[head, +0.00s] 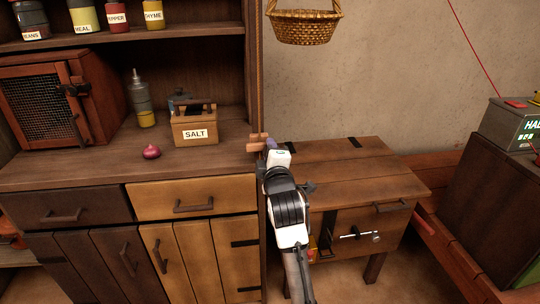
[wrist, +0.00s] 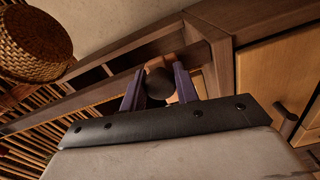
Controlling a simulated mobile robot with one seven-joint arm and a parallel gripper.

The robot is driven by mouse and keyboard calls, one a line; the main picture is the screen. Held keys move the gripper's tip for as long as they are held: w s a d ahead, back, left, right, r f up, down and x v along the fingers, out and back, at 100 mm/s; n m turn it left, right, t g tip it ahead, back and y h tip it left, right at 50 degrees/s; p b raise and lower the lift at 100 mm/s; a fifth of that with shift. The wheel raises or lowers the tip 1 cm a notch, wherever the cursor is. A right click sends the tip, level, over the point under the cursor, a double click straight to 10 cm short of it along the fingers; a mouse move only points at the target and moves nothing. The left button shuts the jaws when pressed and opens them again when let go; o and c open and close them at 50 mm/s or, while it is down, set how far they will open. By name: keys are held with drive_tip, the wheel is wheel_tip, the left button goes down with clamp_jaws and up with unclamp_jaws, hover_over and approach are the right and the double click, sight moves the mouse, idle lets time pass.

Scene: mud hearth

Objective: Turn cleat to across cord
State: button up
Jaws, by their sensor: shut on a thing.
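The wooden cleat (head: 256,141) shows as a small light-brown piece at the front post of the cupboard, in the head view. My gripper (head: 270,143) is up against it from the right and covers part of it. How the cleat is turned is mostly hidden.
A wicker basket (head: 304,26) hangs above right of the cleat. A salt box (head: 195,126) and a red onion (head: 151,152) stand on the cupboard counter. A wooden bench (head: 365,168) is below right. A red line (head: 474,47) runs down to a grey box (head: 512,125).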

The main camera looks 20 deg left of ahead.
drive_tip(key=shift+f, duration=0.1)
idle(0.3)
drive_tip(key=o, duration=1)
drive_tip(key=shift+c, duration=0.2)
drive_tip(key=p+v, duration=0.4)
drive_tip(key=v, duration=0.9)
drive_tip(key=shift+s+d, duration=0.25)
drive_tip(key=shift+s, duration=0.1)
